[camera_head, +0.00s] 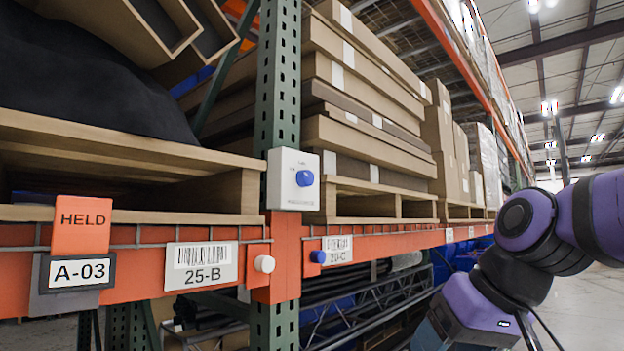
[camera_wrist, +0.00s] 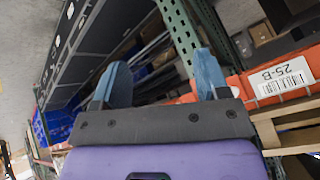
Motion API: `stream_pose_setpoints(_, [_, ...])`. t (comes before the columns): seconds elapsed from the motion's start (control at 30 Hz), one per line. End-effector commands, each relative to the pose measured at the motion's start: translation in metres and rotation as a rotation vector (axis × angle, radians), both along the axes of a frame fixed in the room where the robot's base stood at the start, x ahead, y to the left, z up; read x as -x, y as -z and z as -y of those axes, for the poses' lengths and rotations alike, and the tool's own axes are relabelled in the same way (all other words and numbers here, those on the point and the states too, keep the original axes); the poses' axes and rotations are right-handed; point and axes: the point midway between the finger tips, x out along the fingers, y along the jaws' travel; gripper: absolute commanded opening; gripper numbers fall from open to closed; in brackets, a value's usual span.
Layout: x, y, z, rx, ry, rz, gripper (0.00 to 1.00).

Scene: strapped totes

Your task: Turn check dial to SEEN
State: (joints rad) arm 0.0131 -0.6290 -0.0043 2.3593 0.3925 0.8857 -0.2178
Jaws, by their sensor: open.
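The check dial is a small blue knob (camera_head: 304,178) on a white box (camera_head: 281,190) fixed to the green rack post, above the orange beam. The lettering on the box is too small to read. My gripper shows in the wrist view (camera_wrist: 162,82) with its two blue fingers spread apart and nothing between them. In the head view my purple arm is at the lower right, and the gripper's fingers are out of that picture. The dial cannot be made out in the wrist view, where the fingers are in front of the rack's beam and post.
An orange HELD tag (camera_head: 82,226) and an A-03 label (camera_head: 80,272) hang on the beam at the left. A 25-B label (camera_head: 201,265) also shows there. A white knob (camera_head: 264,264) and a blue knob (camera_head: 318,257) stick out below the box. Pallets of flat cartons (camera_head: 365,95) fill the shelf.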

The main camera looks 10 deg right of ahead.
Motion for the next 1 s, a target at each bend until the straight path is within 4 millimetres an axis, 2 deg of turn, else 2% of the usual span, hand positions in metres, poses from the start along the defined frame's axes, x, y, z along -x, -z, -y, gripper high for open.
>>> stream_pose_setpoints(0.03, [-0.019,-0.018,-0.008,-0.060,-0.015,0.030,0.68])
stream_pose_setpoints(0.3, [-0.111,-0.120,-0.040,-0.373,-0.085,0.254,0.68])
stream_pose_setpoints(0.5, [-0.175,-0.194,-0.044,-0.569,-0.098,0.451,0.68])
stream_pose_setpoints(0.6, [-0.199,-0.223,-0.041,-0.638,-0.091,0.535,0.68])
stream_pose_setpoints(0.7, [-0.215,-0.242,-0.038,-0.685,-0.083,0.595,0.68])
stream_pose_setpoints(0.8, [-0.223,-0.253,-0.036,-0.710,-0.078,0.626,0.68])
stream_pose_setpoints(1.0, [-0.235,-0.256,-0.043,-0.719,-0.078,0.635,0.68])
